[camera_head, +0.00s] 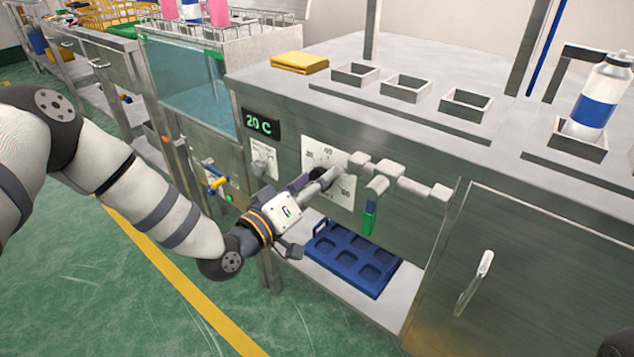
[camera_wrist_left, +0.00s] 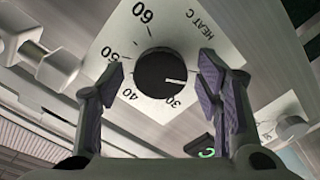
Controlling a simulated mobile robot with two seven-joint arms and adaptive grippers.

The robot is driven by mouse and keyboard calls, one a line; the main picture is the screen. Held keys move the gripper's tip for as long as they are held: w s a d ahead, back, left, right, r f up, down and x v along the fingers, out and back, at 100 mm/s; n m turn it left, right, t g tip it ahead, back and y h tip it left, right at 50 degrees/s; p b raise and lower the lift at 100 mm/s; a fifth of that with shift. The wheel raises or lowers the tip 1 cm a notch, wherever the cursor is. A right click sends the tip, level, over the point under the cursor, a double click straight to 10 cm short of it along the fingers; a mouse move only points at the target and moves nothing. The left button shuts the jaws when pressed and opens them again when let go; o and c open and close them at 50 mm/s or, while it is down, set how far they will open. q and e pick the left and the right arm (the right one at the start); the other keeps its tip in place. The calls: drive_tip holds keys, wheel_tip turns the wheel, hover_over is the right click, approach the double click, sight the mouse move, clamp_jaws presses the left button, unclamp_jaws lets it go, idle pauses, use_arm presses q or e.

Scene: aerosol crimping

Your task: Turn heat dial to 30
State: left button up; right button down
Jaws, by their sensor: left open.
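The heat dial (camera_wrist_left: 162,73) is a round black knob on a white scale plate (camera_wrist_left: 215,28) marked HEAT C. Its white pointer line points right, between the 30 mark and my right-hand finger in the wrist view. The plate also shows in the head view (camera_head: 343,193), where my gripper hides the knob. A green display (camera_head: 261,124) reads 20 C. My left gripper (camera_head: 316,181) is open in front of the dial. In the wrist view its fingers (camera_wrist_left: 163,82) stand on either side of the knob, with gaps visible. My right gripper is not in view.
Grey valve fittings (camera_head: 378,178) and a green-tipped lever (camera_head: 370,216) stick out just right of the dial. A blue tray (camera_head: 352,258) lies on the shelf below. A yellow cloth (camera_head: 300,62) and a bottle (camera_head: 597,98) are on the bench top.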

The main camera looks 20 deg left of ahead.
use_arm(q)
drive_tip(key=shift+w, duration=0.25)
drive_tip(key=c, duration=1.2)
drive_tip(key=shift+o, duration=0.2)
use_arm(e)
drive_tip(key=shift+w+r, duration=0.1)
use_arm(q)
drive_tip(key=shift+d+m+p, duration=0.1)
drive_tip(key=shift+m+p, duration=2.35)
drive_tip(key=shift+m, duration=3.35)
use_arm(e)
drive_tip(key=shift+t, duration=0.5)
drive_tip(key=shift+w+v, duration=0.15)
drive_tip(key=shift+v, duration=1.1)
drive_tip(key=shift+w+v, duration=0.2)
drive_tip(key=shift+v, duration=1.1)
use_arm(q)
drive_tip(key=shift+s+f, duration=0.1)
